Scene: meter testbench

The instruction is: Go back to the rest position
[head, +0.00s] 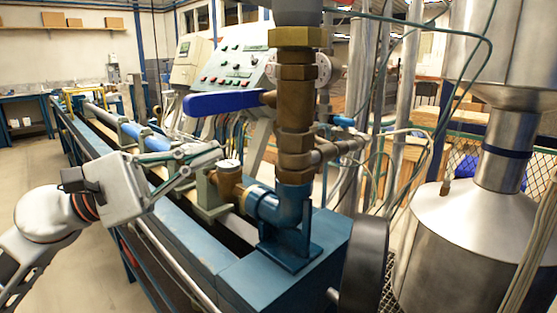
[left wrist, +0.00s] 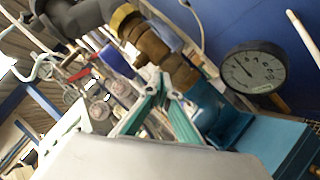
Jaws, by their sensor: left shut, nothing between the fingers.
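My left gripper (head: 215,152) reaches in from the left in the head view, its green-edged fingers together and empty. It is over the blue bench rail, close to the brass water meter (head: 229,182); I cannot tell whether it touches it. In the left wrist view the closed fingertips (left wrist: 160,82) point toward the brass pipe fittings (left wrist: 150,45). My right gripper is in neither view.
A vertical brass pipe (head: 295,120) with a blue-handled valve (head: 228,103) stands on the blue testbench (head: 285,285). A metal tank (head: 465,250) is at the right. A round pressure gauge (left wrist: 254,68) shows in the wrist view. Open floor (head: 30,165) lies left.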

